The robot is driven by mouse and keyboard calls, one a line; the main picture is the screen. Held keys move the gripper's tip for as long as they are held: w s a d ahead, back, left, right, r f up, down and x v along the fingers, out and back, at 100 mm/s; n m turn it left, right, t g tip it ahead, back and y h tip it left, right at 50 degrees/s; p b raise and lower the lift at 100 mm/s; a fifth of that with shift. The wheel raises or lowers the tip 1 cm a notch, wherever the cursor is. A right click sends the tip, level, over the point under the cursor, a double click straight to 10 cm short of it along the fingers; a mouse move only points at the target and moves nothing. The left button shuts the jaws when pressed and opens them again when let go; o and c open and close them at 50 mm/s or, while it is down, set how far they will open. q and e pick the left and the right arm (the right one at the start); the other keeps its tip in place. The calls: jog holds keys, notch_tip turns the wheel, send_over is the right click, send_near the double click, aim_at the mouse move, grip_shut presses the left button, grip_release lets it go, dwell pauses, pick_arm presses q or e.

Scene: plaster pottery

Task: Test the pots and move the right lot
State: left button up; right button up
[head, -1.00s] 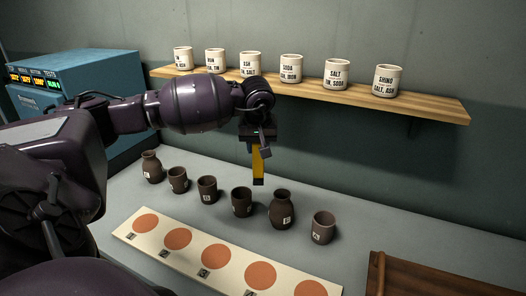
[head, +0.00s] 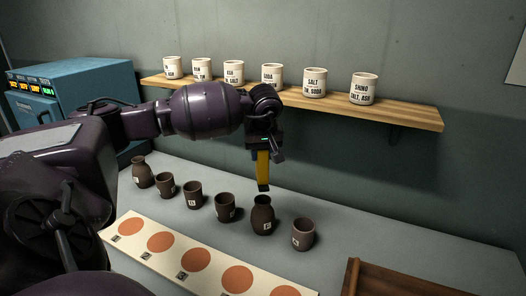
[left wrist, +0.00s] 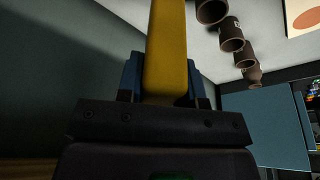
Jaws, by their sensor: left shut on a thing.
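My left gripper (head: 264,149) is shut on a yellow tool with a dark tip (head: 263,168); the tool also shows in the left wrist view (left wrist: 166,50). The tip hangs just above a dark brown bottle-shaped pot (head: 262,217) in the picture; I cannot tell if they touch. A brown cup (head: 302,234) stands to its right. To its left stand more brown cups (head: 225,208), (head: 193,196), (head: 166,185) and another bottle-shaped pot (head: 142,173). The pots bear small white tags, too small to read surely. My right gripper is not in view.
A cream board (head: 215,278) with orange discs lies in front of the pots. A wooden shelf (head: 400,113) holds several white labelled jars (head: 314,83). A blue box with a lit display (head: 75,82) stands at the left. A brown wooden tray (head: 405,280) is at the lower right.

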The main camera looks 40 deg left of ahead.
aim_at(263, 172)
pick_arm(q)
jog(key=shift+d+f+b, duration=0.1)
jog(key=shift+f+b, duration=0.75)
jog(key=shift+f, duration=1.85)
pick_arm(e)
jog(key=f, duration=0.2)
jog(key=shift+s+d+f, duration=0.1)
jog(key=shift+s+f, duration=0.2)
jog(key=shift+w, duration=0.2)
pick_arm(q)
jog(key=shift+f+b, duration=0.3)
jog(key=shift+f, duration=0.15)
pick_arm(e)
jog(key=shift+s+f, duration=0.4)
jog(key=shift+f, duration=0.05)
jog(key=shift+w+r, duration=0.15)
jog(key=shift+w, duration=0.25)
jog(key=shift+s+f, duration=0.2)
pick_arm(q)
jog(key=shift+f, duration=0.1)
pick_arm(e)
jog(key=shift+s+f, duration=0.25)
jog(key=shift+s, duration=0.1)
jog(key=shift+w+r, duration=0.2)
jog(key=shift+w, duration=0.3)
